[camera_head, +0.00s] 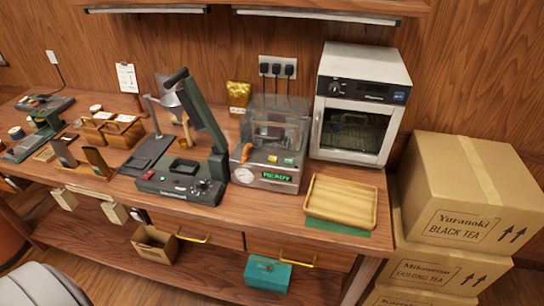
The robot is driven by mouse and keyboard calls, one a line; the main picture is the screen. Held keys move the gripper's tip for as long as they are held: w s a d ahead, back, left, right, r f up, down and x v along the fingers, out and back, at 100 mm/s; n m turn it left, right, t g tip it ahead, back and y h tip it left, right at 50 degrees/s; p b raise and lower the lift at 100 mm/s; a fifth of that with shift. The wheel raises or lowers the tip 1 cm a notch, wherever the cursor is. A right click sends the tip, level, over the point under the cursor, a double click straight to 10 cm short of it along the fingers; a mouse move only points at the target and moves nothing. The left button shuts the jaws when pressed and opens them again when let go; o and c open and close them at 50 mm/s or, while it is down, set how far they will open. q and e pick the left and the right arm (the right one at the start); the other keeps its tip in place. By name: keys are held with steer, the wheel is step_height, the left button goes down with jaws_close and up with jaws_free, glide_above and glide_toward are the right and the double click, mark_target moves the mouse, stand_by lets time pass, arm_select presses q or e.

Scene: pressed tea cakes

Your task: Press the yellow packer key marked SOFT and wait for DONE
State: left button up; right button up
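The packer (268,178) is a grey metal machine with a clear-walled chamber (275,125) on top, standing right of centre on the wooden bench. Its lit display (277,176) reads READY in green. A small yellow key (272,158) sits on its upper front panel, beside a green key (288,160). The lettering on the keys is too small to read. An orange-handled part and a round white gauge (244,175) are on its left side. Neither of my grippers shows in this view.
A dark green lever press (181,187) stands close left of the packer. A steel oven (358,105) stands behind right. An empty wooden tray (341,202) lies on a green mat at the front right. Stacked tea cartons (463,190) stand right of the bench (215,219).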

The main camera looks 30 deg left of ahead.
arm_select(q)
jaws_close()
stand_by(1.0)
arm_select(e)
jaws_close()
